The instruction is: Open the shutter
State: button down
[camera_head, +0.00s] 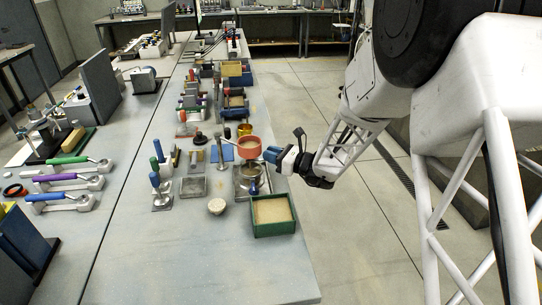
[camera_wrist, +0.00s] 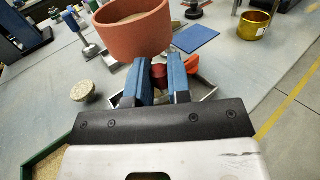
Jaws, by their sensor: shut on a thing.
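A terracotta pot (camera_head: 249,147) stands raised over a square grey metal tray (camera_head: 241,192). The pot (camera_wrist: 133,38) fills the top of the wrist view. My gripper (camera_head: 271,154) is beside the pot's right side in the head view. In the wrist view its two blue fingers (camera_wrist: 161,82) are shut on a small dark red knob (camera_wrist: 159,72), just below the pot's rim area. An orange-red piece (camera_wrist: 192,63) shows just right of the fingers. No part is plainly recognisable as the shutter; the knob's attachment is hidden by the fingers and pot.
A green box of sand (camera_head: 273,229) stands in front of the tray, near the table's right edge. A pale round lump (camera_head: 216,206) lies to its left. A blue plate (camera_wrist: 197,39) and a brass cup (camera_wrist: 254,26) lie beyond. The near table is clear.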

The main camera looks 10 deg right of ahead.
dwell(0.4)
jog(key=c, duration=1.1)
grip_release()
jog(key=shift+o, duration=0.2)
jog(key=shift+d, duration=0.15)
jog(key=v, duration=0.7)
jog(key=shift+d, duration=0.25)
jog(key=shift+s+a+r+g, duration=0.1)
jog(key=shift+s+g, duration=0.1)
jog(key=shift+g, duration=0.1)
